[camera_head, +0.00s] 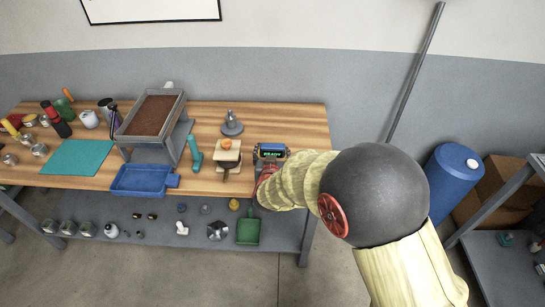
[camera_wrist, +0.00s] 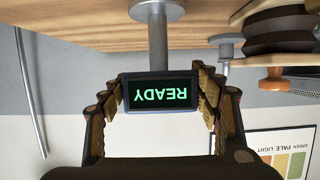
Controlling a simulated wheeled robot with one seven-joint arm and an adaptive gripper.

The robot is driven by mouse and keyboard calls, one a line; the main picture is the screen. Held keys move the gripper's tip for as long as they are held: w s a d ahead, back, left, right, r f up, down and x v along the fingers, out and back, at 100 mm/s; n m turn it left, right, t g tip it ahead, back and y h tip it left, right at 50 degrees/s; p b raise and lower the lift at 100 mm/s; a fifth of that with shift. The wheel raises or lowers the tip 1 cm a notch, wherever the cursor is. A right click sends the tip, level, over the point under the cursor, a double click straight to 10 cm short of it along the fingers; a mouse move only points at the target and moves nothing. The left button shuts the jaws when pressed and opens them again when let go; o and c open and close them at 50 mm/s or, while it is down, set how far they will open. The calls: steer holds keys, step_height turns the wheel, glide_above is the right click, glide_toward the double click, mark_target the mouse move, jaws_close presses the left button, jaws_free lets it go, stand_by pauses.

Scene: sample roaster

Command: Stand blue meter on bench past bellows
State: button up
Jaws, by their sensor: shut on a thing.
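The blue meter (camera_head: 271,151) is near the right end of the bench (camera_head: 300,125), its lit display facing out. In the wrist view the meter (camera_wrist: 160,94) reads READY upside down, with a grey post and round foot behind it. My gripper (camera_head: 266,168) is shut on the meter; its fingers (camera_wrist: 162,98) press both sides of the casing. The bellows (camera_head: 229,166), cream boards with dark folds, lie just left of the meter, apart from it. The bellows (camera_wrist: 272,40) show at upper right in the wrist view. I cannot tell whether the meter's foot touches the bench.
A grey cone-shaped stand (camera_head: 232,124) is behind the bellows. A teal tool (camera_head: 195,155), a blue tray (camera_head: 142,180) and a tilted tray of brown grains (camera_head: 153,115) are further left. Bare bench lies behind and right of the meter. A lower shelf (camera_head: 275,232) holds small items.

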steer(key=shift+f, duration=0.55)
steer(key=shift+f, duration=0.1)
steer(key=o, duration=1.7)
steer(key=shift+f, duration=0.1)
steer(key=shift+o, duration=0.2)
